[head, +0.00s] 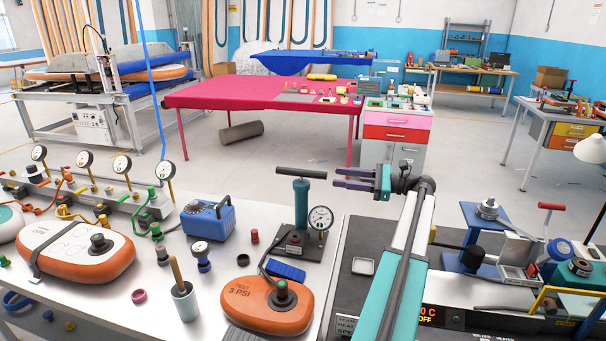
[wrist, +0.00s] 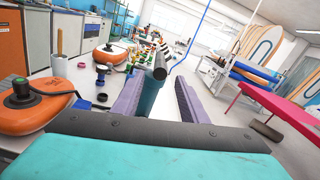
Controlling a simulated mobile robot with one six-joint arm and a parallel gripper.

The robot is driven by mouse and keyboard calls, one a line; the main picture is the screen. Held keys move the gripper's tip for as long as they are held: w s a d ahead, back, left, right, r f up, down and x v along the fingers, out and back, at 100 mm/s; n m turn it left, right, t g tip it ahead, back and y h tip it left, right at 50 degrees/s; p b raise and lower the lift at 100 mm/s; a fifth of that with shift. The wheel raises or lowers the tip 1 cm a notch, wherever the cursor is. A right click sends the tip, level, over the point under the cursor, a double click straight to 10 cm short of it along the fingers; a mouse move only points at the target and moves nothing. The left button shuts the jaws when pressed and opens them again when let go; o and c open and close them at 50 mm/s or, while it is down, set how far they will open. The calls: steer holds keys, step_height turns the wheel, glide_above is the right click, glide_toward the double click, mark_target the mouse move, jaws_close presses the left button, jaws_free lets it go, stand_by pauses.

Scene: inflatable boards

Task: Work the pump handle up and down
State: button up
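The pump (head: 301,205) is a teal upright cylinder on a dark base on the white bench, with a round gauge (head: 320,217) at its right. Its dark T-bar handle (head: 301,173) sits low, close above the cylinder top. My gripper (head: 335,178) is open and empty, its two purple fingers pointing left toward the handle from the right. In the head view the fingertips stop just right of the handle's end. In the wrist view the handle (wrist: 160,62) appears end-on between and beyond the fingers, with the teal cylinder (wrist: 149,97) below. I see no contact.
An orange test cushion (head: 267,303) lies in front of the pump, hose-linked to it. A blue box (head: 208,220), a cup with a wooden-handled tool (head: 185,301) and another orange cushion (head: 75,252) stand left. A dark welding station (head: 370,290) lies right. Space above the pump is clear.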

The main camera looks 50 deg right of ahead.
mark_target(304, 173)
steer(key=p+x, duration=0.3)
steer(key=x, duration=1)
steer(key=shift+w+a, duration=0.1)
jaws_close()
